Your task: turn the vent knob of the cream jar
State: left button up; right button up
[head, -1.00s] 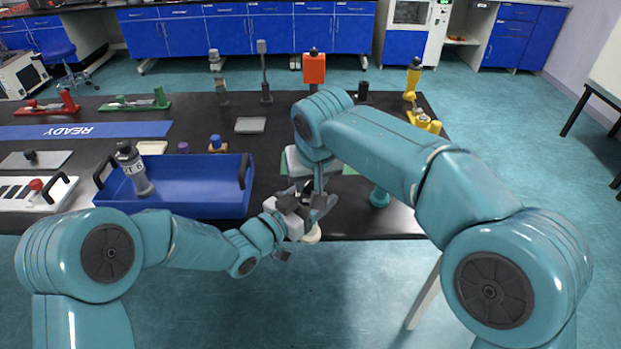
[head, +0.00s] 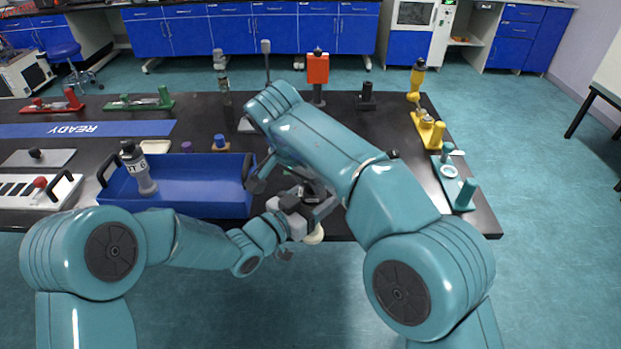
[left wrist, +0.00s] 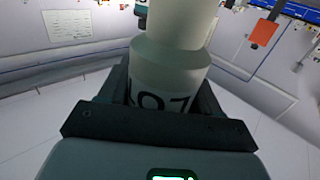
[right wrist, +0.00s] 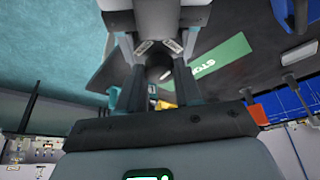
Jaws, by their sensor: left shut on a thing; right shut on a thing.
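The cream jar (head: 314,236) is held in the air in front of the table's front edge. Its pale body with a dark printed label fills the middle of the left wrist view (left wrist: 168,75). My left gripper (head: 300,222) is shut around the jar's body. My right gripper (head: 312,200) meets the left one at the jar, its fingers closed on a small part there, apparently the vent knob. In the right wrist view the fingertips (right wrist: 158,48) come together at a dark part between them. The knob's shape and angle are mostly hidden.
A blue tray (head: 205,208) holding a grey labelled bottle (head: 138,168) lies left of my grippers. An orange-topped stand (head: 318,68), a yellow fixture (head: 427,130) and a teal fixture (head: 458,180) stand behind and to the right. The floor in front is clear.

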jog(key=shift+m+h, duration=0.3)
jog(key=shift+m, duration=0.4)
jog(key=o, duration=1.1)
jog(key=shift+c, duration=0.2)
jog(key=shift+g, duration=0.3)
